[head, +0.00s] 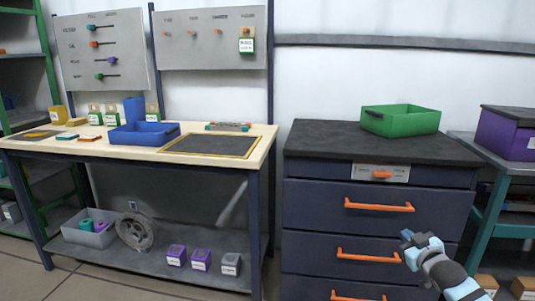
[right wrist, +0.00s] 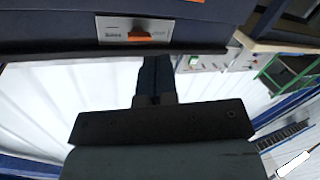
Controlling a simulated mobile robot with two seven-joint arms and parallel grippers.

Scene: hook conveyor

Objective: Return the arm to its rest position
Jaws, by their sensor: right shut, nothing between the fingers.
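My right gripper (head: 407,237) is in the lower right of the head view, in front of the drawers of the dark cabinet (head: 320,222). It is shut and empty. In the right wrist view its dark fingers (right wrist: 154,75) show close together, with nothing between them. That view is tilted; the cabinet's label plate with its orange handle (right wrist: 140,36) is at its top. My right forearm comes in from the lower right corner. My left gripper is in neither view.
A green crate (head: 400,120) stands on the cabinet top. Orange drawer handles (head: 379,205) stick out from the cabinet front. On the left is a workbench (head: 90,149) with a blue tray (head: 144,134). A purple box (head: 508,133) sits on a teal-framed stand at the right.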

